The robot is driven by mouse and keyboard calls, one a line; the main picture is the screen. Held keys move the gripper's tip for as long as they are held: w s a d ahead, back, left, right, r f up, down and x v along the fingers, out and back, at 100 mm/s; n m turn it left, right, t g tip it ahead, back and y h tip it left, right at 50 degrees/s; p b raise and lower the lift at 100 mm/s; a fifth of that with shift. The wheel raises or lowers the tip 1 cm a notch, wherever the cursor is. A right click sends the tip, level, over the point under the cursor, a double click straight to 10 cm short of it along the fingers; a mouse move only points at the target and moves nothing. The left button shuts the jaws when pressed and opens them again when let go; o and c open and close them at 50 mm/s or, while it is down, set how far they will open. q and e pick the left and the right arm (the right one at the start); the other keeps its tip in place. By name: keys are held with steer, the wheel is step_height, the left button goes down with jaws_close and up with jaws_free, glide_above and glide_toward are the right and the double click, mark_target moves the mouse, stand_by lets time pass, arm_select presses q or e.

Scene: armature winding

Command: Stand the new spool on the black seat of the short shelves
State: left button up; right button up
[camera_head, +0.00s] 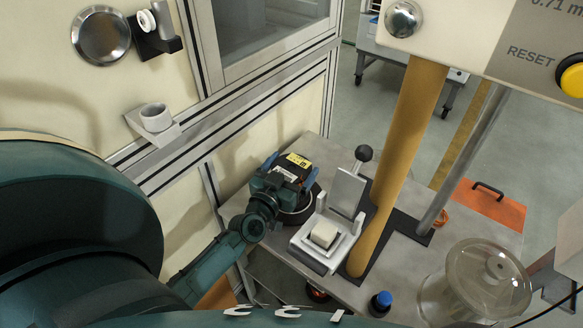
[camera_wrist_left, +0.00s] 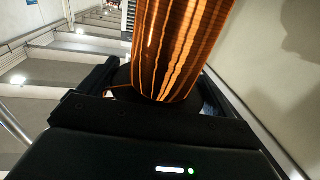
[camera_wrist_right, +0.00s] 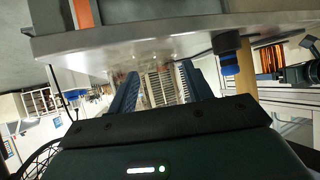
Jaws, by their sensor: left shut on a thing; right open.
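My left gripper (camera_head: 288,186) is at the middle of the head view, shut on the new spool. The spool's copper winding (camera_wrist_left: 180,45) fills the upper middle of the left wrist view, with its dark flange close to the fingers. In the head view only a dark round rim (camera_head: 298,216) shows below the gripper; the winding is hidden there. My right gripper (camera_wrist_right: 158,90) shows in the right wrist view with its blue fingers apart and nothing between them. I cannot make out the black seat of the short shelves in any view.
A grey table (camera_head: 400,285) lies below and right of the left gripper. A white clamp device with a black-knobbed lever (camera_head: 340,195), a tan column (camera_head: 405,140), a blue-capped item (camera_head: 381,301) and a clear drum (camera_head: 485,283) stand close by. A cream cabinet wall (camera_head: 60,50) is at left.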

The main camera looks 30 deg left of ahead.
arm_select(q)
steer(key=shift+w+r, duration=0.1)
arm_select(e)
steer(key=shift+s+f, duration=0.1)
steer(key=shift+f, duration=0.15)
arm_select(q)
steer(key=shift+f, duration=0.25)
arm_select(e)
steer(key=shift+f, duration=0.3)
arm_select(q)
steer(key=shift+f+b, duration=0.1)
steer(key=shift+b, duration=0.25)
arm_select(e)
steer(key=shift+f, duration=0.1)
arm_select(q)
steer(key=o, duration=1.5)
steer(key=shift+o, duration=0.6)
steer(key=shift+f, duration=0.35)
steer(key=s+d, duration=0.1)
steer(key=s, duration=1.2)
steer(key=shift+s+r+b, duration=0.15)
steer(key=shift+r+b, duration=0.1)
steer(key=shift+b, duration=0.1)
arm_select(e)
steer(key=shift+a+r, duration=0.3)
steer(key=shift+r, duration=0.2)
